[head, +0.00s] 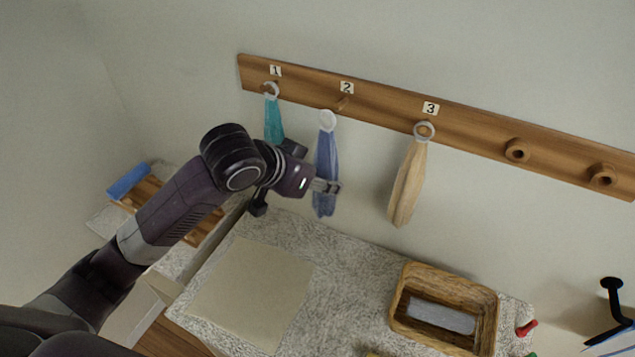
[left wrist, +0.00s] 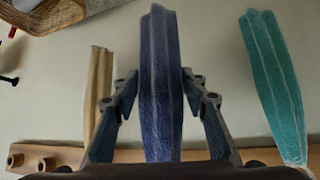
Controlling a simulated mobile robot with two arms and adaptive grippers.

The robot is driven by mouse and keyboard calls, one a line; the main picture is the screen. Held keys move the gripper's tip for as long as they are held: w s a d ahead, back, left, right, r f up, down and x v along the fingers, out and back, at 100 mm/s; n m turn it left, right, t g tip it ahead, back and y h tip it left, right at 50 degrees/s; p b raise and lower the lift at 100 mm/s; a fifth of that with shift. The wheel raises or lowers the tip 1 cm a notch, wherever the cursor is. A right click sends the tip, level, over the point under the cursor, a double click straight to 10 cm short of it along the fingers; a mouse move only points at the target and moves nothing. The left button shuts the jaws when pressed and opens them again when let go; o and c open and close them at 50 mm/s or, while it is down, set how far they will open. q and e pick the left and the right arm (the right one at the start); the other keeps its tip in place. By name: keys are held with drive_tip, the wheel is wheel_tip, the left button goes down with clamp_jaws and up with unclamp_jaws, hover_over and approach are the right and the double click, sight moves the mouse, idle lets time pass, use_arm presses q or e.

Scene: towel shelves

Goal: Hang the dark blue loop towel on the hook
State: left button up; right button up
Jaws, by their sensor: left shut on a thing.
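The dark blue loop towel (head: 325,160) hangs down with its pale ring (head: 328,120) at the top, just below and left of hook 2 (head: 343,103). I cannot tell whether the ring touches the hook. My left gripper (head: 328,186) is shut on the towel at its lower middle. In the left wrist view the towel (left wrist: 160,80) passes between the two fingers of my left gripper (left wrist: 158,85). The ring is hidden in that view. My right gripper is not in view.
A teal towel (head: 274,120) hangs at hook 1 and a tan towel (head: 407,185) at hook 3, on either side. Two pegs (head: 517,150) to the right are empty. A wicker basket (head: 402,318) stands on the speckled counter (head: 345,265) below.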

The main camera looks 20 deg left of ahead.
use_arm(q)
drive_tip(key=w+d+f, duration=0.1)
drive_tip(key=w, duration=0.6)
drive_tip(key=shift+d+f, duration=0.15)
drive_tip(key=shift+f, duration=0.1)
idle(0.5)
idle(0.6)
drive_tip(key=o, duration=1.2)
drive_tip(key=shift+o, duration=0.2)
